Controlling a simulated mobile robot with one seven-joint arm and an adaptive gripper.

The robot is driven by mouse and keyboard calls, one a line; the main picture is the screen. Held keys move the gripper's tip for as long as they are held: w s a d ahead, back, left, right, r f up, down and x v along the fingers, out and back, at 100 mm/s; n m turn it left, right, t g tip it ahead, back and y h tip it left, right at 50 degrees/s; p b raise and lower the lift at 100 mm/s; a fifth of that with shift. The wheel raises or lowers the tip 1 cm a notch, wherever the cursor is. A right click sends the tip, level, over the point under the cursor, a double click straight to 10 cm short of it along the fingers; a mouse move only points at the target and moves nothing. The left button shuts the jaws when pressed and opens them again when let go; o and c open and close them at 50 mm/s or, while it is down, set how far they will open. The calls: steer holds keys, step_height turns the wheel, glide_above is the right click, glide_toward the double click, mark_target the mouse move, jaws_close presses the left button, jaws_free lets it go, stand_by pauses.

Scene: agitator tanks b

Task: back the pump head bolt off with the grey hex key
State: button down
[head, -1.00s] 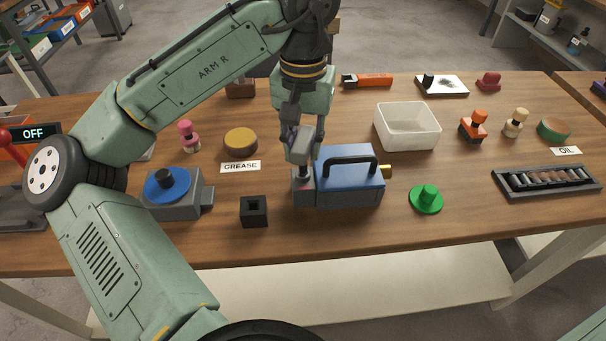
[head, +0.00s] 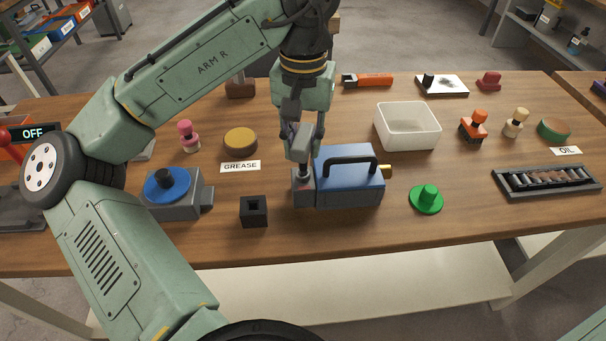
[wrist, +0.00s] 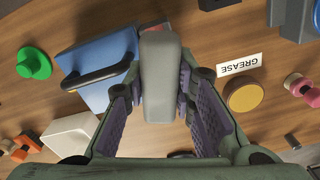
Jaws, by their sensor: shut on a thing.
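The grey hex key (head: 300,147) has a blocky grey handle, which also shows in the wrist view (wrist: 160,85). My gripper (head: 303,138) is shut on this handle, with a purple-padded finger on each side in the wrist view (wrist: 160,95). The key stands roughly upright over the grey pump head (head: 303,194) at the left end of the blue pump (head: 350,178). The pump has a black carry handle and a brass fitting at its right end. The bolt and the key's lower tip are hidden, so I cannot tell how they meet.
A black block with a square hole (head: 253,211) stands left of the pump. A green knobbed disc (head: 427,199) is to its right. A white bin (head: 407,127) stands behind right, and a grey fixture with a blue disc (head: 168,186) at left. Bench in front is clear.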

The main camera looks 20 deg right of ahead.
steer(key=shift+r, duration=1.1)
steer(key=shift+r, duration=0.15)
steer(key=shift+r, duration=1.95)
steer(key=m, duration=0.6)
